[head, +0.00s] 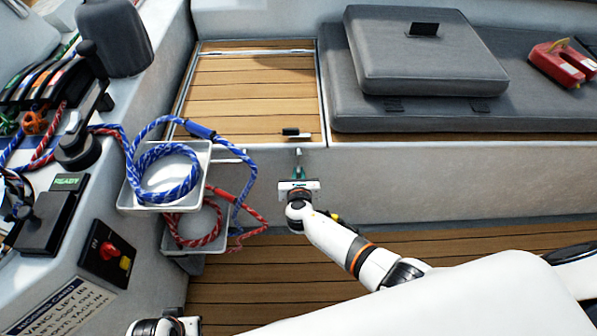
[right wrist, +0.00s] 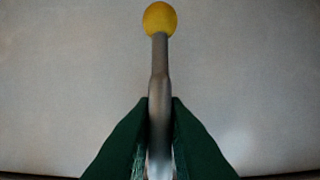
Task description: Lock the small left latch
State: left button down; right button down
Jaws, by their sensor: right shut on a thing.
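My right gripper (head: 299,172) is at the pale front wall of the seat locker, just below the front edge of the wooden hatch. Its green fingers (right wrist: 160,135) are shut on the grey metal stem of a latch lever (right wrist: 160,75), low on the stem. The lever stands upright in the right wrist view, with a yellow ball knob (right wrist: 160,19) above the fingers. In the head view the gripper largely hides it. A small black fitting (head: 291,132) sits on the hatch edge just above. My left gripper is only partly in view at the bottom left, its fingers unclear.
Left of my right gripper, white bins (head: 132,194) hold blue rope (head: 165,185) and red rope (head: 200,238). A console with a winch (head: 77,150) is at the left. Grey cushions (head: 425,55) and a red object (head: 562,65) lie on the right bench. The wooden hatch (head: 240,95) top is clear.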

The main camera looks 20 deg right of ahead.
pick_arm(q)
jog(key=shift+f, duration=0.3)
pick_arm(e)
jog(key=c, duration=1.5)
grip_release()
pick_arm(q)
jog(key=shift+r, duration=0.1)
pick_arm(e)
jog(key=shift+s, duration=0.1)
